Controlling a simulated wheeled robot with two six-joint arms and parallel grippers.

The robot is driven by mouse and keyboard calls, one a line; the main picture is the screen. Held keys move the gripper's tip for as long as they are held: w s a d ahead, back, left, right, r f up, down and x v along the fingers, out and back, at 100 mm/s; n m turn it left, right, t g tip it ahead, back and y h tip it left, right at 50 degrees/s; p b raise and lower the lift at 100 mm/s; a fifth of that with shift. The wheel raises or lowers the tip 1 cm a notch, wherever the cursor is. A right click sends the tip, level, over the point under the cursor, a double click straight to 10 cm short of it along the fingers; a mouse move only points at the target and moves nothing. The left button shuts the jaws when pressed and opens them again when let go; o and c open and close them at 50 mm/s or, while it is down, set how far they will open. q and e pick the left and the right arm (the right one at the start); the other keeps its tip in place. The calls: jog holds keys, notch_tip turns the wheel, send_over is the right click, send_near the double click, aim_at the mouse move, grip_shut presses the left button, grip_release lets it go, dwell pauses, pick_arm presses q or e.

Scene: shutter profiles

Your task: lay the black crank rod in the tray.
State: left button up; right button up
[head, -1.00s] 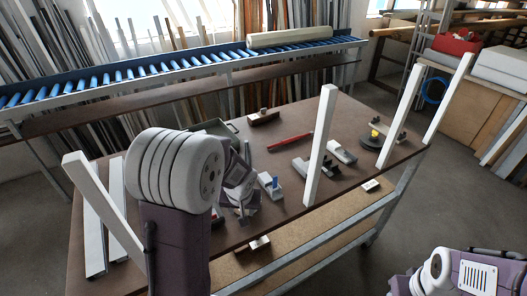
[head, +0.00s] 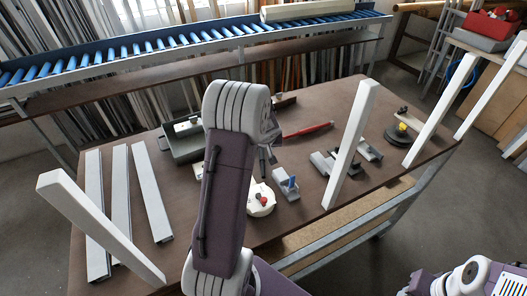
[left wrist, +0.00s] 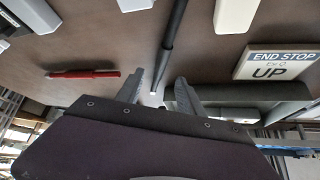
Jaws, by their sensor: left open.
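The black crank rod (left wrist: 173,38) runs from the top edge of the left wrist view down toward my left gripper (left wrist: 160,90). Its near end shows between the two fingers, which stand apart on either side. I cannot tell how high the fingers are above it. In the head view my left gripper (head: 268,155) hangs over the middle of the table, partly hidden behind my own arm, and the rod is not clear there. The grey-green tray (head: 168,158) lies to its left, partly hidden by my arm, with a pale plate in it. My right gripper is out of view.
A red tool (head: 310,131) lies behind and right of the gripper. A white round part (head: 260,199) and a block with a blue piece (head: 287,188) lie in front. White bars (head: 350,145) rise at the table's edges. Pale profiles (head: 120,200) lie at left.

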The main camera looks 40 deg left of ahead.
aim_at(262, 150)
pick_arm(q)
jog(key=x, duration=0.7)
jog(key=shift+w+a+f, duration=0.15)
jog(key=shift+w+a, duration=0.15)
jog(key=shift+a, duration=0.2)
jog(key=shift+w+f, duration=0.1)
jog(key=c, duration=0.8)
grip_shut()
